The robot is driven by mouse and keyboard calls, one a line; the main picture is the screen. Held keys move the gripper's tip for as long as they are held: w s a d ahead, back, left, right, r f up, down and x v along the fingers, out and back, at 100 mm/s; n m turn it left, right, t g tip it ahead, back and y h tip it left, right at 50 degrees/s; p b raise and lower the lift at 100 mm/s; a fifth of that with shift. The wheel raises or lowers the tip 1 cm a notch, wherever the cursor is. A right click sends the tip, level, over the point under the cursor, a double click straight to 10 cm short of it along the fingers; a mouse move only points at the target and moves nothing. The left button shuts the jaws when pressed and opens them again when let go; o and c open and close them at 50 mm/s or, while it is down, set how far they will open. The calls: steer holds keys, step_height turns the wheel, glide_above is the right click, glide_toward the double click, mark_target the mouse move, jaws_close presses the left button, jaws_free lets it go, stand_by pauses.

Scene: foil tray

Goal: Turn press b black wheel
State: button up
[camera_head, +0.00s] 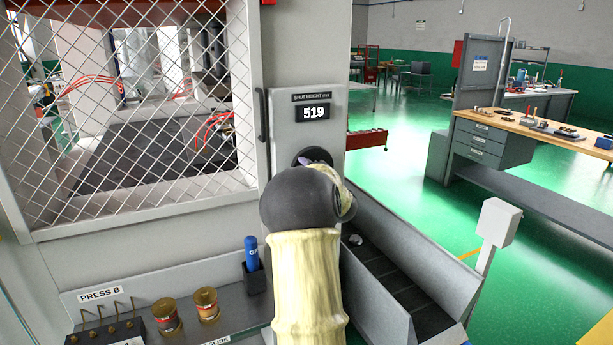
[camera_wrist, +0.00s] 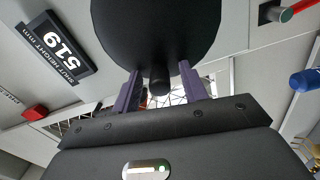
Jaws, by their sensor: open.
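The black wheel (camera_wrist: 155,35) fills the top middle of the wrist view as a large dark disc, with a short black knob (camera_wrist: 160,82) at its lower edge. My gripper (camera_wrist: 160,72) is open, its two purple fingers on either side of the knob, with a visible gap on each side. I cannot tell its exact depth along the knob. In the head view the wheel (camera_head: 312,153) shows only as a dark edge on the press panel. My dark wrist and cream arm hide the rest. The shut height display (camera_head: 314,112) above it reads 519.
The mesh guard door (camera_head: 130,110) with its handle is left of the panel. A grey chute (camera_head: 400,265) slopes away right of my arm. A shelf below holds a blue-capped item (camera_head: 251,253) in a black holder and brass cylinders (camera_head: 206,305).

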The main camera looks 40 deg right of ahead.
steer(key=b+v, duration=0.2)
steer(key=v, duration=1.5)
steer(key=shift+s+b, duration=0.2)
steer(key=shift+b, duration=0.15)
steer(key=shift+w+f, duration=0.1)
steer(key=shift+f, duration=0.05)
